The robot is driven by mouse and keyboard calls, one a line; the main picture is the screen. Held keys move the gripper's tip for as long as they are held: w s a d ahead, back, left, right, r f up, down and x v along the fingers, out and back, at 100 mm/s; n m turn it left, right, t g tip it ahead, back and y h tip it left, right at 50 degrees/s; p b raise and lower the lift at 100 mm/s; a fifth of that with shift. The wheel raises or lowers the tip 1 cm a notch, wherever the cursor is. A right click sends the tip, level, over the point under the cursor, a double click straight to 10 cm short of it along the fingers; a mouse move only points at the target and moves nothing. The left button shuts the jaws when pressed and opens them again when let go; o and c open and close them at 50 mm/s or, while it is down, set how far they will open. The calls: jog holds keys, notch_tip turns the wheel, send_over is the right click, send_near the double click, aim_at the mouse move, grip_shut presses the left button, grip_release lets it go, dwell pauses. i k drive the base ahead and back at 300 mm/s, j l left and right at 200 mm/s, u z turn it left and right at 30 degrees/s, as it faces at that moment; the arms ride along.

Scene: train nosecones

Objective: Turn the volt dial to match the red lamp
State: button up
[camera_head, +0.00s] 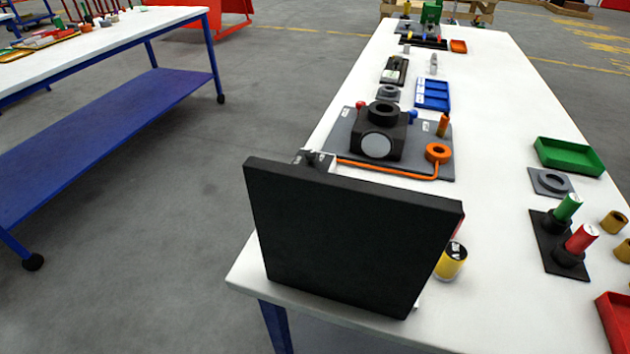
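No dial marked volt can be made out. A black block with a pale round face (376,145) and a dark ring on top stands on a grey plate (342,139) on the white table; I cannot tell whether the face is a dial. A small red knob (360,105) shows at the plate's far left, and I cannot tell whether it is a lamp. A large black panel (345,240) stands upright at the near end of the table and hides what is behind it. My gripper is not in view.
A yellow cylinder (451,262) stands just right of the panel. Red (581,238) and green (567,206) cylinders stand on a black base at right, near a green tray (568,155) and a red tray (616,320). An orange pipe (390,170) edges the plate.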

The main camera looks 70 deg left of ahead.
aim_at(310, 156)
jog(key=k+l+u, duration=0.1)
jog(key=u, duration=2.05)
jog(key=i+l, duration=0.1)
jog(key=l, duration=0.4)
jog(key=i+l, duration=0.1)
jog(key=l, duration=0.35)
jog(key=i+l, duration=0.1)
jog(key=l, duration=0.4)
